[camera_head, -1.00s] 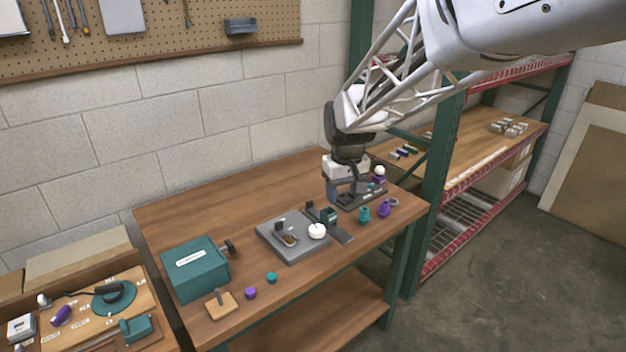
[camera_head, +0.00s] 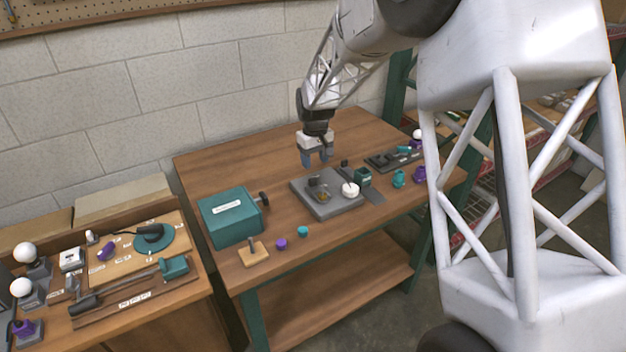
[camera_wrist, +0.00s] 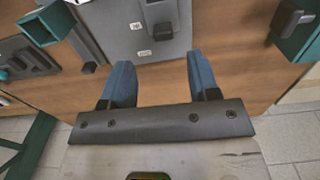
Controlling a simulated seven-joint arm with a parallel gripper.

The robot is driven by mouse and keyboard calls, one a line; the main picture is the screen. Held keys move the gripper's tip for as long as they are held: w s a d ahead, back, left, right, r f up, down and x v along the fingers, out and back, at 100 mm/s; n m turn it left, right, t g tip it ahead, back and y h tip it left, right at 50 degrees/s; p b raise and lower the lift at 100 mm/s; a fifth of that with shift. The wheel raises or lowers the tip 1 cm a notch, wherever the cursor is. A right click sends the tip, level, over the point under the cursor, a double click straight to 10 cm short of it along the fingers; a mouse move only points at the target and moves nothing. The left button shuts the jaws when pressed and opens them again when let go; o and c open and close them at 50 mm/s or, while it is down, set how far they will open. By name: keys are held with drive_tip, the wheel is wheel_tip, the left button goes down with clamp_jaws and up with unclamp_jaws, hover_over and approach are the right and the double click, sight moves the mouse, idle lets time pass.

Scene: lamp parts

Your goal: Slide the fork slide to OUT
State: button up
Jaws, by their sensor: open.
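A grey plate (camera_head: 334,207) lies on the middle of the workbench, with a dark upright block (camera_head: 314,183) and a white ball (camera_head: 350,190) on it. A teal block on a dark strip (camera_head: 372,194) adjoins its right side. Which part is the fork slide is not clear. In the wrist view the plate (camera_wrist: 118,35) carries small labels, too small to read, and the dark block (camera_wrist: 162,30). My gripper (camera_head: 317,160) is open and empty above the bench, behind the plate. Its blue fingers (camera_wrist: 162,78) straddle nothing and are apart from the dark block.
A teal box (camera_head: 230,217) with a dark knob stands left of the plate. Purple and teal caps (camera_head: 282,244) lie in front. A dark base (camera_head: 385,162) with small parts is at right. A left side bench (camera_head: 110,325) holds lamp parts and a teal-ended rail. Bare wood lies behind the plate.

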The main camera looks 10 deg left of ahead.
sight(313, 178)
drive_tip(key=shift+w+a+f, duration=0.15)
drive_tip(key=shift+a+f, duration=0.15)
drive_tip(key=shift+a, duration=0.1)
drive_tip(key=shift+f, duration=0.1)
drive_tip(key=shift+f, duration=3.8)
clamp_jaws()
